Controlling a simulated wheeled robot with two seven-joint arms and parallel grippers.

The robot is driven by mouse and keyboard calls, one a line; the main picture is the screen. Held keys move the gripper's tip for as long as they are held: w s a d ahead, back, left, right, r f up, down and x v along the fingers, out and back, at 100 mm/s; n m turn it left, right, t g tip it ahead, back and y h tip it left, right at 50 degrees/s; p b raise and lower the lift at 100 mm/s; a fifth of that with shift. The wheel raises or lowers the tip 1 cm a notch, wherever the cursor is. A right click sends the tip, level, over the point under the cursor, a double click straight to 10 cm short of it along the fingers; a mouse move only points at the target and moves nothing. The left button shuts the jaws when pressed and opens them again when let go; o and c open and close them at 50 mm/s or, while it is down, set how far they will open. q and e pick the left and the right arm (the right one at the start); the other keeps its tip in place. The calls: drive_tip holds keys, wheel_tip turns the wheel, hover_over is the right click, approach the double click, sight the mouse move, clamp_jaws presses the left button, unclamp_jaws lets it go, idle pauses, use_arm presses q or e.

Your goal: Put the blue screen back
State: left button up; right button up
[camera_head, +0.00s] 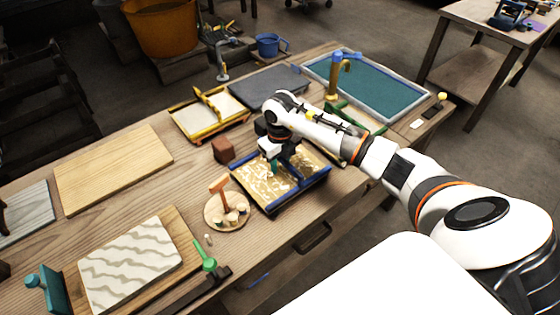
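A blue-framed screen (318,184) with a mottled tan and white surface lies near the front edge of the wooden bench, right of centre. My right arm reaches in from the right, and my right gripper (275,166) points down over the back part of this screen. The fingertips are small and partly hidden, so I cannot tell whether they touch the frame or are closed on it. A larger blue-edged basin (385,92) with a teal surface sits at the back right. My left gripper is not in view.
A yellow-framed screen (199,119), a dark grey slab (262,86) and a brown block (223,149) surround the work area. A round board (214,221) holds small items. A pale board (112,170) and a wavy-patterned slab (130,262) lie left.

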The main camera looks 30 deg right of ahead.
drive_tip(key=shift+r, duration=0.1)
drive_tip(key=shift+r+p, duration=0.35)
wheel_tip(320, 180, up, 10)
drive_tip(key=shift+r+b, duration=0.25)
drive_tip(key=shift+b, duration=0.9)
drive_tip(key=shift+r, duration=0.6)
